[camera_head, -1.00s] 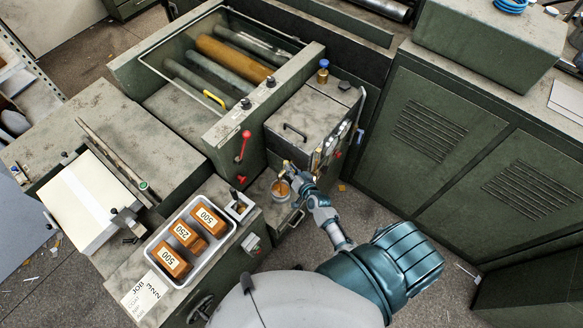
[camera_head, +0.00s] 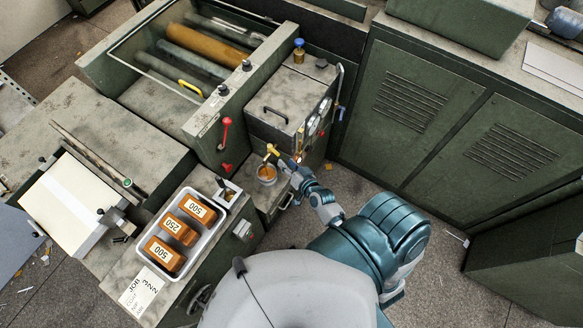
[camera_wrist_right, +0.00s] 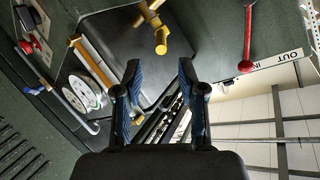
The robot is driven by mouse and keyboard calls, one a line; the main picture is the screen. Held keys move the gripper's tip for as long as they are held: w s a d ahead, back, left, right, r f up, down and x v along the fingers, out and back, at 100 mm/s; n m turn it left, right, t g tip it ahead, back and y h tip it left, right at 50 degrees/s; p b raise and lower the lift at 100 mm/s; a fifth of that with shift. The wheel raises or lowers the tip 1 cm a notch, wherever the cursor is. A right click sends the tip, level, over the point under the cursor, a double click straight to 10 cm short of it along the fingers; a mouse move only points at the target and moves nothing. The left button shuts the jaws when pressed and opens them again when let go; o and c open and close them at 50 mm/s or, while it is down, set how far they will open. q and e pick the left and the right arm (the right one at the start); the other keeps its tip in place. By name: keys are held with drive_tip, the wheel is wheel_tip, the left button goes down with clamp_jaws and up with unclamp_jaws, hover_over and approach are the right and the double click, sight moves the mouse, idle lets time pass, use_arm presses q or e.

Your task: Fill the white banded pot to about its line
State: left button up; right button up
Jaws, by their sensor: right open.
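The white banded pot (camera_head: 266,180) stands on a low ledge below the front of the green tank (camera_head: 288,105). Amber-brown shows inside its rim; its level against the line is too small to tell. A yellow tap (camera_head: 271,150) sits just above the pot and shows at the top of the right wrist view (camera_wrist_right: 155,32). My right gripper (camera_head: 286,165) is just right of the tap and pot. In the wrist view its blue fingers (camera_wrist_right: 160,75) are apart with nothing between them, short of the tap. My left gripper is not in view.
A grey tray (camera_head: 155,262) with several brown labelled blocks lies left of the pot. A red lever (camera_head: 225,130) shows at left, and in the wrist view (camera_wrist_right: 247,65). Gauges (camera_wrist_right: 82,92) are on the tank's side. Green cabinets (camera_head: 410,105) stand at right, with open floor before them.

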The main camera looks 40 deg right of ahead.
drive_tip(key=v, duration=0.3)
idle(2.5)
